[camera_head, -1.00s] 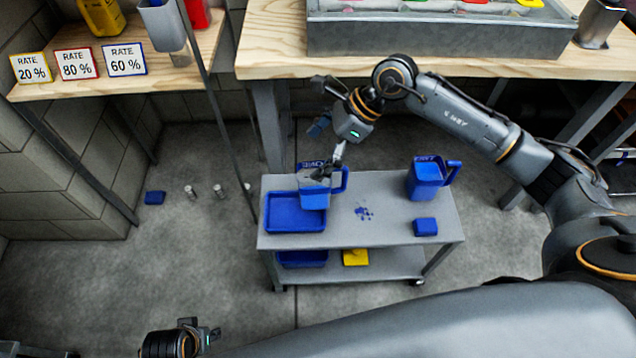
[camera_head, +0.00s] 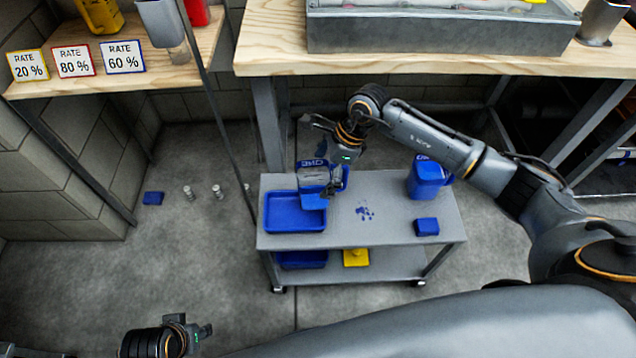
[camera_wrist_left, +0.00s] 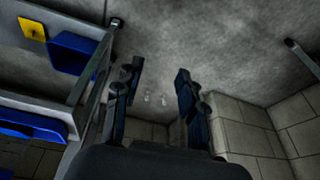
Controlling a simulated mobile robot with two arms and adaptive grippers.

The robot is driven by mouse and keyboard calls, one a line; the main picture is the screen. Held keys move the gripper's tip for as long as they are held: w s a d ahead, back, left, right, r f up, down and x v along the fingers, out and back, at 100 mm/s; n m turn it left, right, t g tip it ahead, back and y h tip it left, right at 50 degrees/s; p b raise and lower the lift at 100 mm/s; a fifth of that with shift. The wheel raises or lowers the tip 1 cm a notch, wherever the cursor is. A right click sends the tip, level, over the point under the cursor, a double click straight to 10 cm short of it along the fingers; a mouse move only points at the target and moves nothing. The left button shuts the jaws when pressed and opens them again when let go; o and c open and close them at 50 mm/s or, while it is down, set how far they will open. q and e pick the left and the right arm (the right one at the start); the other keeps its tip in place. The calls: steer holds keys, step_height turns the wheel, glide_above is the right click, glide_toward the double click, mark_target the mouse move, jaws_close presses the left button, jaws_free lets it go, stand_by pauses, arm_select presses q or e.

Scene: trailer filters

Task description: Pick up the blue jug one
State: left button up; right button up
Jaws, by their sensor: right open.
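A blue jug (camera_head: 312,188) with a grey upper part and blurred lettering stands on the cart's top (camera_head: 385,205), at the back edge of a blue tray (camera_head: 295,223). A second blue jug (camera_head: 425,180) with a handle stands at the right of the cart. My right gripper (camera_head: 335,190) is open at the right side of the left jug, by its handle. I cannot tell whether it touches. My left gripper (camera_head: 200,330) is low at the left, far from the jugs. In the left wrist view its fingers (camera_wrist_left: 158,85) are apart with nothing between them.
A small blue block (camera_head: 426,227) sits on the cart's right side. The lower shelf holds a blue bin (camera_head: 302,259) and a yellow item (camera_head: 356,257). A wooden workbench (camera_head: 420,62) stands behind. A thin post (camera_head: 222,130) rises left of the cart. Floor at left is mostly clear.

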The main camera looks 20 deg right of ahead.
steer(key=x, duration=0.2)
steer(key=shift+a+f, duration=0.15)
steer(key=shift+f, duration=0.2)
steer(key=c, duration=0.9)
steer(key=shift+s, duration=0.1)
steer(key=c, duration=0.3)
